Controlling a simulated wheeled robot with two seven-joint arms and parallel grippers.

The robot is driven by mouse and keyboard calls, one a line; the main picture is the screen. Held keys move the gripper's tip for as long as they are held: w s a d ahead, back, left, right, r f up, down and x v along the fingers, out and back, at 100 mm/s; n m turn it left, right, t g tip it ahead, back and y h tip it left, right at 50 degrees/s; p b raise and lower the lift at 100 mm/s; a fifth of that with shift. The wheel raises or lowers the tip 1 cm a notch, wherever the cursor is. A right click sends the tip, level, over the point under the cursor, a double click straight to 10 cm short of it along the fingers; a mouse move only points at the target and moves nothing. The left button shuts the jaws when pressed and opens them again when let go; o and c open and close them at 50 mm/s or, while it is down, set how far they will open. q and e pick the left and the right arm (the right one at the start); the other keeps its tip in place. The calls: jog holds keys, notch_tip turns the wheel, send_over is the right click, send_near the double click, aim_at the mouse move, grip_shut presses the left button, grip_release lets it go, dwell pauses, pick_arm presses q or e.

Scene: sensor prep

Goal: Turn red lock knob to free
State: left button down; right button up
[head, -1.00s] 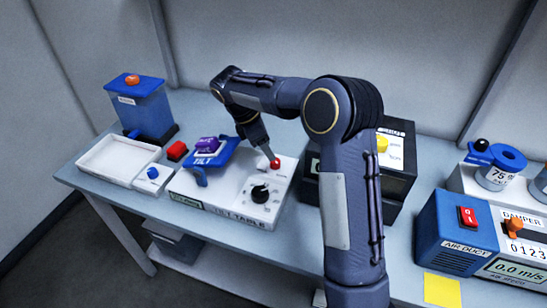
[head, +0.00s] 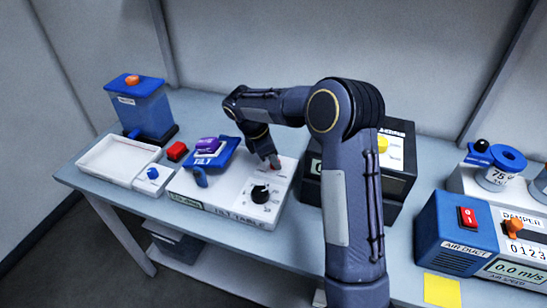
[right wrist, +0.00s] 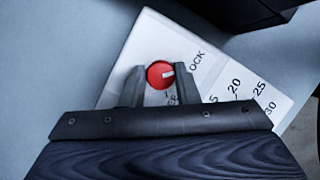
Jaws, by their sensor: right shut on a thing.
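The red lock knob (right wrist: 156,76) is a round knob with a white mark, on the white panel of the tilt table (head: 228,208). In the right wrist view the mark points right, between the partly covered LOCK and FREE labels. My right gripper (head: 273,163) reaches down over the panel's far right corner. In the right wrist view its fingers (right wrist: 160,80) stand on both sides of the knob, shut on it. In the head view the fingers hide the knob. The blue tilting plate (head: 212,158) carries a purple block (head: 207,145). My left gripper is out of view.
A black dial (head: 260,194) sits in front of the gripper on the same panel. A dark box with a yellow knob (head: 382,144) stands close on the right. A white tray (head: 92,170) and red button (head: 177,151) are left. The air duct unit (head: 450,240) is far right.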

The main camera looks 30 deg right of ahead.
jog(key=shift+c, duration=0.3)
jog(key=shift+w+r+m+g+y+p, duration=0.15)
jog(key=shift+m+g+p, duration=0.15)
jog(key=shift+m+p, duration=0.45)
jog(key=shift+s+r+m+g+y+p, duration=0.15)
jog(key=shift+m+g+p, duration=0.15)
jog(key=shift+m+p, duration=0.4)
jog(key=m+p, duration=0.1)
jog(key=m, duration=0.1)
jog(key=m+g+y+p, duration=0.1)
jog(key=m, duration=0.1)
jog(key=shift+w+d+f+m, duration=0.15)
jog(key=shift+m, duration=0.2)
jog(key=m+y, duration=0.1)
jog(key=m, duration=0.1)
jog(key=m+y+p, duration=0.1)
jog(key=m, duration=0.1)
jog(key=shift+d+f+m+g, duration=0.1)
jog(key=shift+m+g, duration=0.2)
jog(key=shift+g, duration=0.1)
jog(key=m+y, duration=0.2)
jog(key=m, duration=0.3)
jog(key=shift+d+m+p, duration=0.1)
jog(key=shift+m+p, duration=0.2)
jog(key=shift+p, duration=0.05)
jog(key=shift+t, duration=0.3)
jog(key=o, duration=1)
